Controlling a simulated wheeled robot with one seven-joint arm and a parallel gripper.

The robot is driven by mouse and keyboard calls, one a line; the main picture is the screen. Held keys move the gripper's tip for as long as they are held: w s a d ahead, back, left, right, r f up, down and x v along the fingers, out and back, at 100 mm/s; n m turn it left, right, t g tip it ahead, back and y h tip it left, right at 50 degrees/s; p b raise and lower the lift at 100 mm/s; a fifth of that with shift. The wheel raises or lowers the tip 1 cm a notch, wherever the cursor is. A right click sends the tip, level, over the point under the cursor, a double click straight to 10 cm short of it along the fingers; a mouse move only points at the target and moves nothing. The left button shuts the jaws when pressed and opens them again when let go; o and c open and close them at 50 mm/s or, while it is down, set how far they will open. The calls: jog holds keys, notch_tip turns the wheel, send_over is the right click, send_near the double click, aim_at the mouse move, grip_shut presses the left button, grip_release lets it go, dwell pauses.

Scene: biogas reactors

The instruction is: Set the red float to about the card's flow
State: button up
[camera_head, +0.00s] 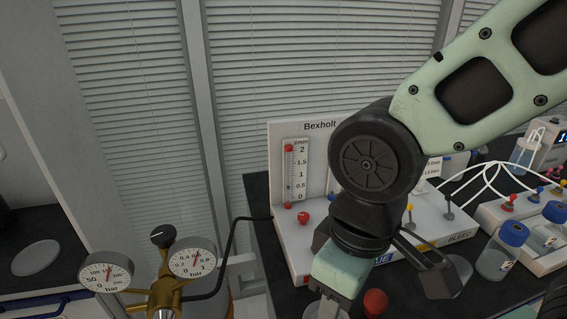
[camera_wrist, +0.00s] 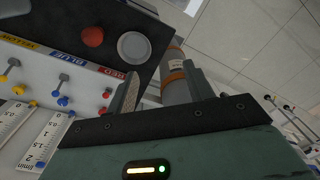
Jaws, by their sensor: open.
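The flow panel (camera_head: 272,165) carries the red column's scale, marked 0 to 2. A red piece (camera_head: 288,148) sits at the tube's top by the 2 and another red piece (camera_head: 288,205) at its foot; I cannot tell surely which is the float. The red valve knob (camera_head: 303,217) is below; it shows beside my finger in the wrist view (camera_wrist: 107,93). A white card (camera_head: 432,167) is partly hidden by my arm, its first figure unclear. My gripper (camera_head: 385,287) is open and empty, in front of the panel base; it also shows in the wrist view (camera_wrist: 160,85).
A brass regulator (camera_head: 165,290) with two gauges stands front left, its black hose running to the panel. Bottles with blue lids (camera_head: 512,235) and tubing crowd the right.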

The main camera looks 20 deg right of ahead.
jog(key=w+a+r+m+p, duration=0.1)
jog(key=w+a+r+p, duration=0.15)
jog(key=w, duration=0.55)
jog(key=m+p, duration=0.3)
jog(key=p, duration=0.2)
send_over(304, 215)
notch_tip(304, 215, down, 3)
jog(key=shift+h, duration=0.3)
notch_tip(304, 215, down, 16)
jog(key=p, duration=0.5)
jog(key=shift+f, duration=0.2)
jog(key=c, duration=1)
